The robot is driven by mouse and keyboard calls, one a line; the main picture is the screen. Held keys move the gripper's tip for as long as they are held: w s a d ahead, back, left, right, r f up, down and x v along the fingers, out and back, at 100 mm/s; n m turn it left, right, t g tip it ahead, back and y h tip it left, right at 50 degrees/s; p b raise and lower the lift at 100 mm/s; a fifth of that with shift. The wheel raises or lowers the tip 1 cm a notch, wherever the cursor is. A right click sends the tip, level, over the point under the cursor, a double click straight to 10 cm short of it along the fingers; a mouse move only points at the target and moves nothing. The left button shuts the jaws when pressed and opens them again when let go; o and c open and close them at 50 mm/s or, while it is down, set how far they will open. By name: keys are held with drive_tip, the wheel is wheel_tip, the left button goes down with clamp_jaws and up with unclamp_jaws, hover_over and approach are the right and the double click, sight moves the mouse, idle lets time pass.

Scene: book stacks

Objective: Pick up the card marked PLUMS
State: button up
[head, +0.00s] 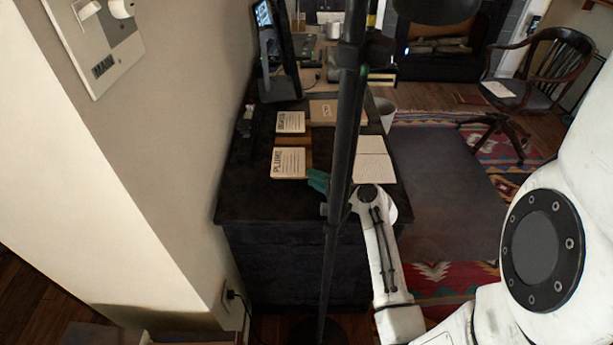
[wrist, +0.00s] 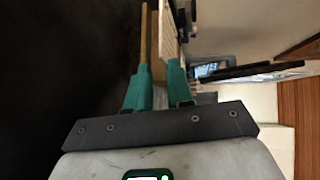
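The card marked PLUMS (head: 289,163) is a pale card with lines of small text, lying on the near left part of the dark desk (head: 265,206). My gripper (head: 318,181) has teal fingers and is just right of the card's lower right corner in the head view, partly behind a dark pole. In the wrist view my gripper (wrist: 159,68) shows its two fingers apart. Tan and pale edges lie ahead of and between the fingers there; I cannot tell which of them is the card. No grasp is visible.
A second marked card (head: 290,122) lies behind the PLUMS card. White pages (head: 372,160) lie to the right, and a tan folder (head: 323,112) farther back. A monitor (head: 278,50) stands at the back left. The dark pole (head: 344,140) crosses the head view. A wall stands left of the desk.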

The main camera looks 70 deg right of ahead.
drive_tip(key=shift+x, duration=1.2)
drive_tip(key=shift+f, duration=0.1)
clamp_jaws()
wheel_tip(320, 180, up, 3)
drive_tip(key=shift+f+p, duration=0.1)
drive_tip(key=shift+p, duration=0.95)
drive_tip(key=shift+f, duration=0.1)
drive_tip(key=shift+s, duration=0.1)
drive_tip(key=r+p+v, duration=0.2)
drive_tip(key=p+v, duration=0.2)
drive_tip(key=v, duration=1)
drive_tip(key=shift+r, duration=0.15)
